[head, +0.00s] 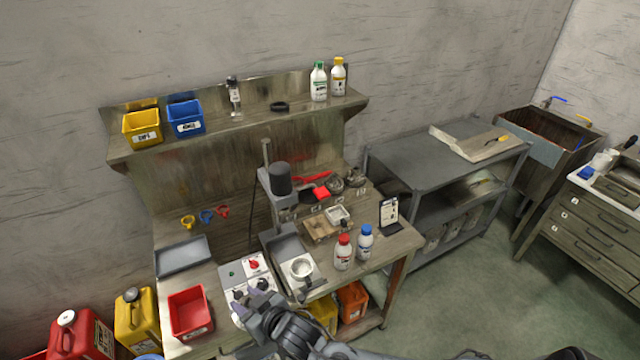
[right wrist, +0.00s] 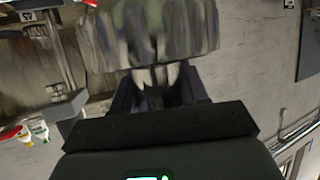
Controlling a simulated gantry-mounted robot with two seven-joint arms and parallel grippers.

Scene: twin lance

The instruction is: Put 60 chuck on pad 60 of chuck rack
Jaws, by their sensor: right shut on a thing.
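My right gripper (head: 252,290) is over the front of the bench, by the control box with the red knob. In the right wrist view, its dark fingers (right wrist: 158,98) are shut on a grey, streaked metal piece (right wrist: 150,35), which looks like a chuck. No number shows on it. In the head view the held piece is hard to make out. The chuck rack (head: 335,201) is at the back right of the bench, with dark round chucks (head: 355,177) on it. Its labels are too small to read. My left gripper is not in view.
A drill press (head: 281,180) stands left of the rack. A red bin (head: 190,313) is left of the gripper.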

